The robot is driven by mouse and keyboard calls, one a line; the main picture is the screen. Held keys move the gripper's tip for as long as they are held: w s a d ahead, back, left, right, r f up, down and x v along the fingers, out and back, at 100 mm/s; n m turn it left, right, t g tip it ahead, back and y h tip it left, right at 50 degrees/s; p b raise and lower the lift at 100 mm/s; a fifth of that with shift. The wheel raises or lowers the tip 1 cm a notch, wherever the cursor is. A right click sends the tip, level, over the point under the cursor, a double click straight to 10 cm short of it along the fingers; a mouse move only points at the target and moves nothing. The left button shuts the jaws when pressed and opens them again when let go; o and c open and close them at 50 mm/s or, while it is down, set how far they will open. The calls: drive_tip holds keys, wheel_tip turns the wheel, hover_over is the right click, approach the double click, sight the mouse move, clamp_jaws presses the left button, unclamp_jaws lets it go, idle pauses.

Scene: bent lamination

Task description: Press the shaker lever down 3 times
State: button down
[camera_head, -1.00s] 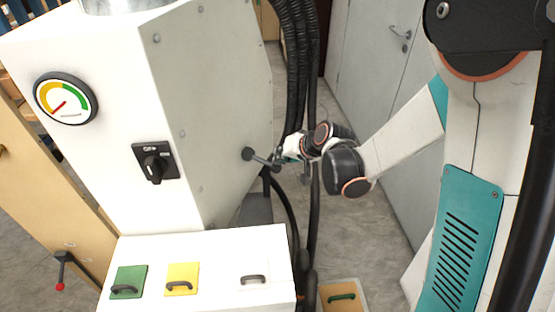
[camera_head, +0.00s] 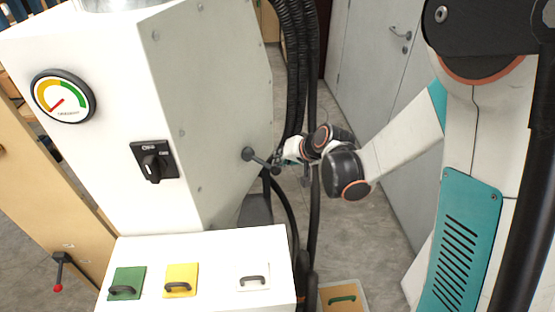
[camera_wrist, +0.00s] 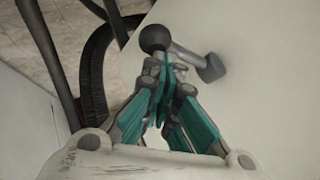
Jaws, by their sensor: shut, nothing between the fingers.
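The grey lever (camera_head: 262,160) sticks out from the right side of the white machine. In the wrist view its round hub (camera_wrist: 212,68) sits against the pale panel, and a dark ball knob (camera_wrist: 155,38) ends its arm. My gripper (camera_head: 281,158) is at the knob end of the lever in the head view. In the wrist view my gripper (camera_wrist: 166,62) has its teal fingers brought together at the tips, just below the knob in the picture. The tips overlap the lever's arm; I cannot tell whether they touch it. Nothing is held.
The white machine (camera_head: 215,120) carries a gauge (camera_head: 63,97) and a black rotary switch (camera_head: 154,161). Black hoses (camera_head: 300,75) hang close behind my gripper. A white box front (camera_head: 215,252) has green, yellow and white handled panels. A red-tipped lever (camera_head: 59,272) is at lower left.

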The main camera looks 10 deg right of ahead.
drive_tip(key=shift+r, duration=0.1)
idle(0.4)
drive_tip(key=shift+r+p, duration=1.7)
drive_tip(key=shift+r, duration=0.65)
drive_tip(key=shift+r, duration=0.1)
drive_tip(key=shift+r+p, duration=1.7)
drive_tip(key=shift+r, duration=0.7)
drive_tip(key=s+d+r+h, duration=0.1)
drive_tip(key=s+d+r, duration=0.25)
drive_tip(key=s, duration=0.25)
drive_tip(key=s+d+r+h, duration=0.2)
drive_tip(key=s+d+r, duration=0.1)
drive_tip(key=s+r, duration=0.3)
drive_tip(key=s+d+n+h+b, duration=0.1)
drive_tip(key=s+d, duration=0.1)
drive_tip(key=s, duration=0.5)
drive_tip(key=s+d+h, duration=0.1)
drive_tip(key=s+d, duration=0.2)
drive_tip(key=s, duration=0.5)
drive_tip(key=shift+s+d+n+b, duration=0.25)
drive_tip(key=shift+n+b, duration=0.1)
drive_tip(key=shift+n, duration=0.05)
